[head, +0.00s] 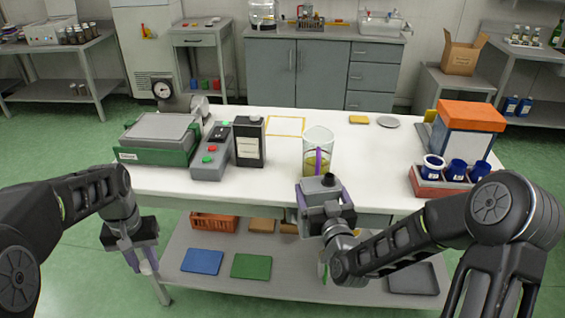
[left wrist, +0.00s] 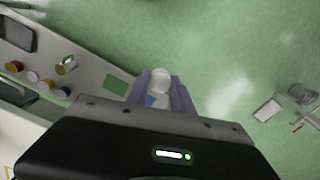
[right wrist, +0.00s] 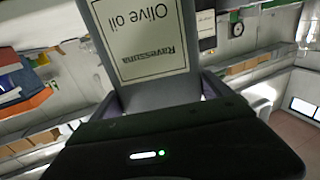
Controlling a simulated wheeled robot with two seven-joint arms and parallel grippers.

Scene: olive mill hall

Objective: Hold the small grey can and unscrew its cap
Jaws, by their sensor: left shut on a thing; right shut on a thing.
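The small grey can (head: 309,190) has a dark cap (head: 328,179) on top. My right gripper (head: 324,196) is shut on it and holds it roughly upright at the table's front edge. In the right wrist view the can (right wrist: 108,45) shows a pale label reading "Ravessuna Olive oil"; its cap is hidden there. My left gripper (head: 142,262) hangs low off the table's left front corner, far from the can, fingers down. It is shut on a small white thing with a blue patch, seen between its fingers in the left wrist view (left wrist: 160,78).
Behind the can stands a clear beaker (head: 318,140) with a purple stick. A black tin (head: 249,140), a control box (head: 211,155) and a green-based scale (head: 158,135) stand on the left. Blue cups in a red rack (head: 440,188) stand right. The table's middle right (head: 375,160) is clear.

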